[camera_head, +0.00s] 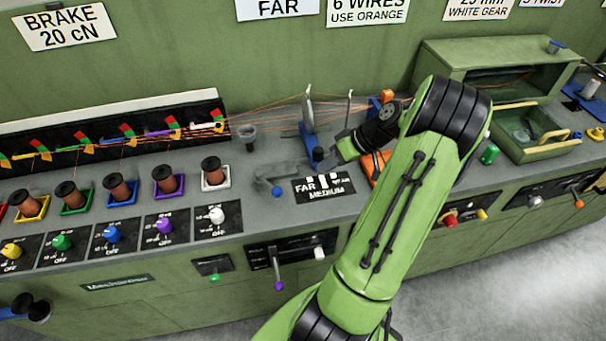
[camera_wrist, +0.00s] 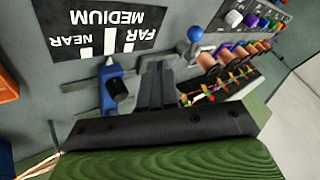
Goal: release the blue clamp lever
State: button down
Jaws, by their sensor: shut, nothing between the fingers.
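A blue ball knob (camera_wrist: 195,33) on a short grey stem stands just beyond my fingers in the wrist view. It also shows in the head view (camera_head: 277,191), left of the FAR/MEDIUM plate, and looks like the clamp lever's end. A blue post (camera_wrist: 112,88) with a dark round knob stands beside my fingers; it shows in the head view (camera_head: 318,155) too. My gripper (camera_wrist: 157,70) is shut and empty, with its grey fingers between the blue post and the ball knob. I cannot tell whether they touch anything. In the head view the fingers are hard to make out.
The NEAR/MEDIUM/FAR plate (camera_head: 323,188) lies on the bench top. An orange part (camera_head: 374,167) is close to my wrist. A green tray (camera_head: 535,135) sits at right.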

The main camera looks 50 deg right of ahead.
aim_at(270, 185)
jog(key=b+x, duration=0.2)
jog(key=x, duration=0.7)
jog(key=shift+a+f, duration=0.15)
jog(key=shift+f, duration=0.05)
jog(key=a, duration=0.1)
jog(key=a+r, duration=0.1)
jog(key=shift+w+a, duration=0.4)
jog(key=shift+a, duration=0.45)
